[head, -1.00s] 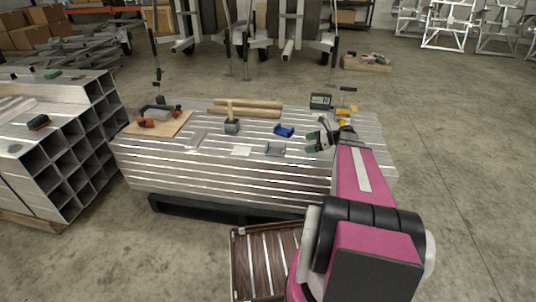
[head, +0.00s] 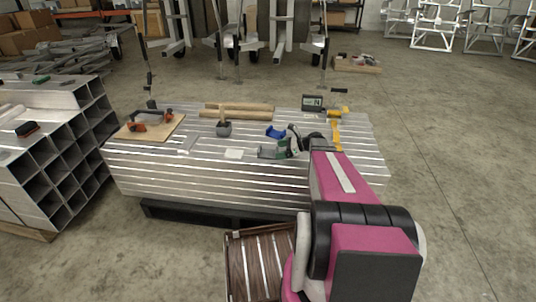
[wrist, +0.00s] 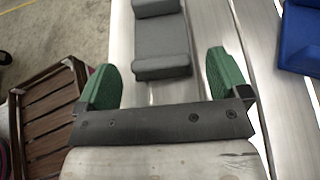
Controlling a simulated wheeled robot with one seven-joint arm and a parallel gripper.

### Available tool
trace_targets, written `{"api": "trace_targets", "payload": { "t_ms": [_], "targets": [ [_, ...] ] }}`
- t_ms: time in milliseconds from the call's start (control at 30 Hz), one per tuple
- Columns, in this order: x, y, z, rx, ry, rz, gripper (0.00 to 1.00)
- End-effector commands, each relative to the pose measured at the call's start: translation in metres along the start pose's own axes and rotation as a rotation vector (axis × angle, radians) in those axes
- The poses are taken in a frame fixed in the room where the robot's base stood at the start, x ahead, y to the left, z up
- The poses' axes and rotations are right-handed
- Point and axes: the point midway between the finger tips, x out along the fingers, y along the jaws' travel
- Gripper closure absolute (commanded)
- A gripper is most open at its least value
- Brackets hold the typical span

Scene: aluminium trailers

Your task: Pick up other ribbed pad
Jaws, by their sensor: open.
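A grey pad (wrist: 162,38) with a raised rib at each end lies on the aluminium stack, ahead of and between my fingertips in the wrist view. In the head view the grey pad (head: 266,153) shows just left of my gripper (head: 289,146), which partly covers it. A blue piece (head: 275,132) of similar raised-end shape lies behind it; its edge shows at the right of the wrist view (wrist: 302,40). My gripper (wrist: 160,65) is open, its green fingers spread on either side of the near end of the grey pad, with nothing between them. Contact cannot be told.
The aluminium stack (head: 200,177) also bears a mallet (head: 223,128), wooden bars (head: 238,108), a white card (head: 234,154), a board with an orange tool (head: 150,122) and a small display (head: 312,102). A slatted wooden crate (head: 232,270) stands in front on the floor.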

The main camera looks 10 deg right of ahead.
Motion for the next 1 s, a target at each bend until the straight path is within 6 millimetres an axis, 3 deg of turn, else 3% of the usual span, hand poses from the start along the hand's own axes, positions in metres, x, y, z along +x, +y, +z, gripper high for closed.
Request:
{"api": "trace_targets", "payload": {
  "t_ms": [233, 400, 767, 1000],
  "targets": [
    [0.002, 0.0, 0.0, 0.0, 0.0, 0.0, 0.1],
    [0.002, 0.0, 0.0, 0.0, 0.0, 0.0, 0.61],
    [0.002, 0.0, 0.002, 0.0, 0.0, 0.0, 0.62],
    [-0.006, 0.001, 0.02, -0.002, 0.0, 0.0, 0.62]
  ]
}}
